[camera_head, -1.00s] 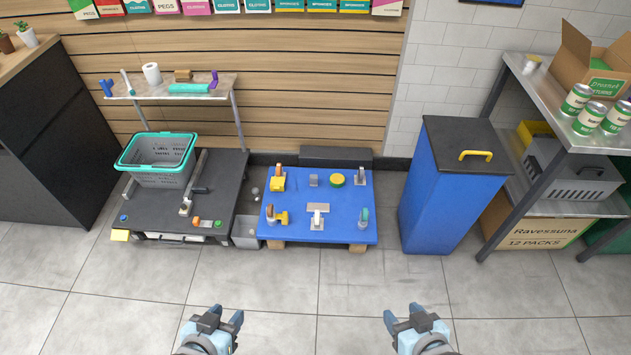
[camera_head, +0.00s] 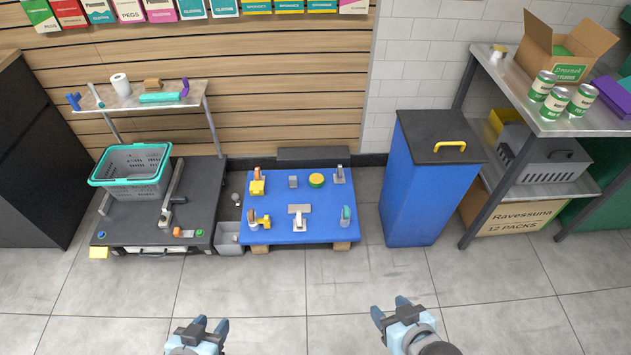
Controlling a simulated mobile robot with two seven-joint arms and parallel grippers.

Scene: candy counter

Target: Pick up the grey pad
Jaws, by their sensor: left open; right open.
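A low blue platform (camera_head: 318,232) stands on the floor ahead, with several small items on it. Two grey things lie on it: a small grey block (camera_head: 293,181) near the back and a flat grey plate (camera_head: 300,208) in the middle. I cannot tell for certain which is the grey pad. A white-handled piece (camera_head: 299,222) is right in front of the flat plate. My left gripper (camera_head: 210,324) and my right gripper (camera_head: 390,308) are open and empty, low in the view, well short of the platform.
A yellow round piece (camera_head: 317,180) and orange-and-yellow pieces (camera_head: 257,186) share the platform. A dark bench (camera_head: 145,225) with a teal-rimmed basket (camera_head: 130,172) is on the left. A blue bin (camera_head: 420,190) and steel shelving (camera_head: 545,122) are on the right. The tiled floor in front is clear.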

